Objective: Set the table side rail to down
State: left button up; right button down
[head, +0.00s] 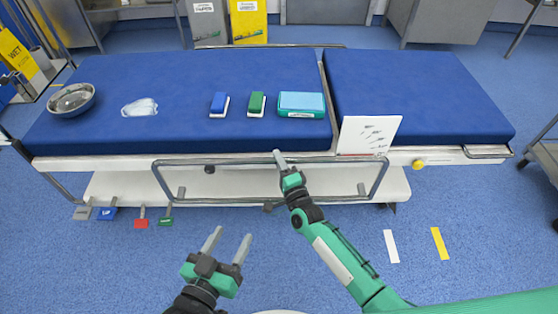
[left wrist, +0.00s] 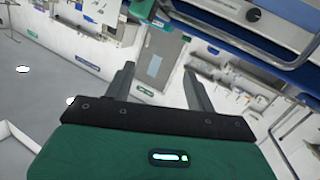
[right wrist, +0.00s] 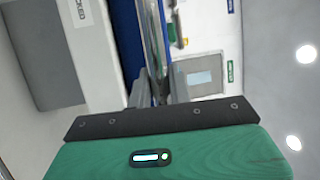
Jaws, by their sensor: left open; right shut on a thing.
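The operating table (head: 70,145) has a grey metal side rail (head: 220,161) along its near side. The rail's top bar runs level, at about the white edge just below the blue mattress, and its frame hangs in front of the table's side. My right gripper (head: 279,157) is shut on the top bar near its middle. In the right wrist view the bar (right wrist: 152,45) runs between the fingers (right wrist: 157,90). My left gripper (head: 228,240) is open and empty, low in front of the table and apart from the rail. It also shows in the left wrist view (left wrist: 160,85).
On the mattress are a steel bowl (head: 72,100), a mask (head: 139,107), a blue brush (head: 219,104), a green brush (head: 256,104) and a teal box (head: 301,104). A white sign (head: 368,134) stands at the near edge. A yellow knob (head: 418,164) and coloured pedals (head: 141,221) are on the near side.

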jog(key=shift+s+f, duration=0.15)
jog(key=shift+f, duration=0.35)
jog(key=c, duration=1.5)
grip_release()
jog(key=shift+o, duration=1)
jog(key=shift+r, duration=0.15)
jog(key=shift+s+d, duration=0.1)
pick_arm(q)
jog(key=f+g, duration=0.1)
jog(key=s+f+g+p, duration=0.1)
jog(key=f+y, duration=0.1)
jog(key=shift+s+a+f+g+p, duration=0.1)
jog(key=shift+s+a+g+p, duration=0.2)
jog(key=shift+s+g, duration=0.1)
pick_arm(e)
jog(key=v, duration=1.3)
jog(key=shift+s, duration=0.25)
pick_arm(q)
jog(key=shift+w, duration=0.1)
